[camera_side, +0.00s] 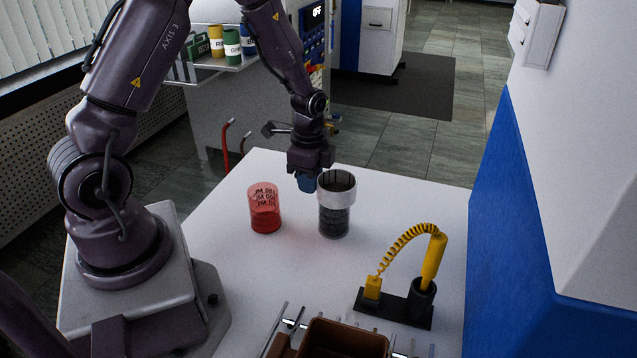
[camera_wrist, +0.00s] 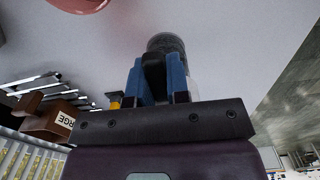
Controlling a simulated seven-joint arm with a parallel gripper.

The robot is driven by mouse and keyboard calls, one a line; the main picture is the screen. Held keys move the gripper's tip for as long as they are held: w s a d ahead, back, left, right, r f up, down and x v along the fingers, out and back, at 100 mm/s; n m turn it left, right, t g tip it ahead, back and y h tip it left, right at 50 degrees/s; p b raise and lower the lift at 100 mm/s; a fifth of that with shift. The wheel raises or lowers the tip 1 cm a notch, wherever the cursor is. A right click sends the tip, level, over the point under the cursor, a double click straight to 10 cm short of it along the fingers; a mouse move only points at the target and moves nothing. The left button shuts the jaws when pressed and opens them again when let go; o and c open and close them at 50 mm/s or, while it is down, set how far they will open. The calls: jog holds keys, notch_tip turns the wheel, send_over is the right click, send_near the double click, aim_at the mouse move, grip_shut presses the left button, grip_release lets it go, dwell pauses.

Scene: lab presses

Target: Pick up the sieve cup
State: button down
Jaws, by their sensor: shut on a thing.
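The sieve cup (camera_side: 334,220) is dark and mesh-like below, with a wide pale band near its open top. It is upright at the white table, right of a red cup. Whether its base touches the table I cannot tell. My gripper (camera_side: 307,183) is at its upper left side, with blue fingers pointing down. In the wrist view my gripper (camera_wrist: 158,68) is shut on the sieve cup (camera_wrist: 166,42), whose dark mesh end shows beyond the fingers. The fingers and gripper body hide much of the cup there.
The red cup (camera_side: 265,212) with dark lettering stands close by on the left of the white table (camera_side: 240,290). A yellow coiled-cord tool (camera_side: 432,262) stands in a black holder at right. A brown bin (camera_side: 345,338) is at the front. A blue and white machine (camera_side: 540,200) borders the right.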

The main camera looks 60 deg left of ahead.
jog(key=shift+r, duration=0.55)
jog(key=s+d+r, duration=0.5)
jog(key=s+r, duration=0.7)
jog(key=s, duration=0.1)
jog(key=w+d+f+n, duration=0.1)
jog(key=w+d+n, duration=0.2)
jog(key=w, duration=0.4)
jog(key=w+d+f+n, duration=0.2)
jog(key=w+d+n, duration=0.2)
jog(key=w+n, duration=0.2)
jog(key=shift+w+n, duration=0.3)
jog(key=shift+w, duration=0.7)
jog(key=shift+d, duration=0.1)
